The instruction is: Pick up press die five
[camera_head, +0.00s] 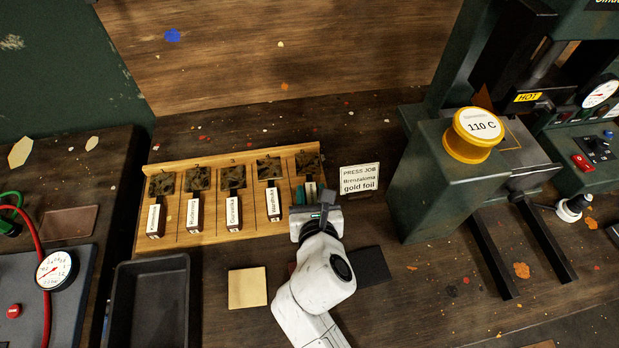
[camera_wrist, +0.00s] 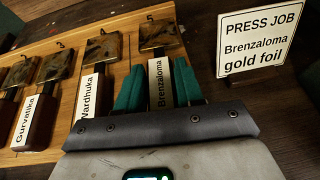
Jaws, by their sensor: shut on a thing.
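Press die five (camera_wrist: 158,34) has a mottled dark bronze head and a handle with a white label reading "Brenzaloma". It lies at the right end of the wooden rack (camera_head: 215,232), by the number 5; its head also shows in the head view (camera_head: 309,164). My gripper (camera_wrist: 159,86) has its two teal fingers on either side of the labelled handle and is shut on it. In the head view my gripper (camera_head: 312,193) covers most of the handle. I cannot tell any clear lift from the rack.
Several other labelled dies, such as the Wardhuka die (camera_head: 273,202), lie to the left. A "Brenzaloma gold foil" sign (camera_head: 360,178) stands close on the right. A press (camera_head: 440,170) is farther right. A black tray (camera_head: 152,262) and tan square (camera_head: 247,288) lie in front.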

